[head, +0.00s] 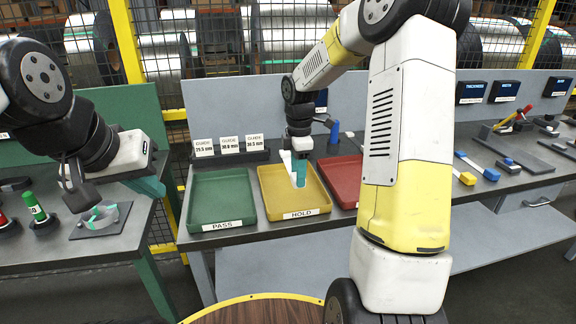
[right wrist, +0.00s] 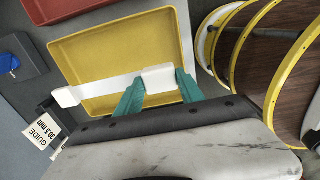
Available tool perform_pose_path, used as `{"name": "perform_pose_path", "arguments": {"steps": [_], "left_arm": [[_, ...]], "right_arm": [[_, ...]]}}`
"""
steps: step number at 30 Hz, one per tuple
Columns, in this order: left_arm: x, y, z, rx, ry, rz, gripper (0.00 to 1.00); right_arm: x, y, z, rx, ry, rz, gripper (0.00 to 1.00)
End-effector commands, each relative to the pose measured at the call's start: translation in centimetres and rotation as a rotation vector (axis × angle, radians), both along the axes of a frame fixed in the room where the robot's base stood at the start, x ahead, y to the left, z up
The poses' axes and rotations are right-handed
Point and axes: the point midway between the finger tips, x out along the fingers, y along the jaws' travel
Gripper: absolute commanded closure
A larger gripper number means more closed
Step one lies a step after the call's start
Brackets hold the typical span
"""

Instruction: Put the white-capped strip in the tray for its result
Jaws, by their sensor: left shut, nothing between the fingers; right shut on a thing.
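The white-capped strip (right wrist: 158,78) is between the teal fingers of my right gripper (right wrist: 160,92), which is shut on its white cap. The strip is over the yellow HOLD tray (right wrist: 130,38) in the right wrist view, and its far white end (right wrist: 67,97) reaches past the tray's edge. In the head view my right gripper (head: 300,173) is over the yellow HOLD tray (head: 312,202); the strip (head: 286,160) shows partly. The green PASS tray (head: 220,206) is left of it, the red tray (head: 341,177) right, its label hidden. My left gripper (head: 152,187) is shut and empty, left of the trays.
Guide cards (head: 229,145) stand behind the trays. Blue and yellow gauges (head: 477,166) lie on the right. My right arm hides part of the bench.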

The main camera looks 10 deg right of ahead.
Motion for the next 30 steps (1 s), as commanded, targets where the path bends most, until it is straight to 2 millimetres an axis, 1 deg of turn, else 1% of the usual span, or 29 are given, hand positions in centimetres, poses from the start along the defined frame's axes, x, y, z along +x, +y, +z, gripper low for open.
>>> {"name": "perform_pose_path", "arguments": {"steps": [5, 21, 27, 30], "left_arm": [[0.0, 0.0, 0.0, 0.0, 0.0, 0.0, 1.0], [0.0, 0.0, 0.0, 0.0, 0.0, 0.0, 1.0], [0.0, 0.0, 0.0, 0.0, 0.0, 0.0, 1.0], [0.0, 0.0, 0.0, 0.0, 0.0, 0.0, 1.0]], "right_arm": [[0.0, 0.0, -0.8, -0.001, 0.002, 0.0, 1.0], [0.0, 0.0, -6.0, 0.0, 0.002, 0.0, 1.0], [0.0, 0.0, -7.4, 0.0, 0.001, 0.0, 1.0], [0.0, 0.0, -7.8, 0.0, 0.0, 0.0, 1.0]]}}
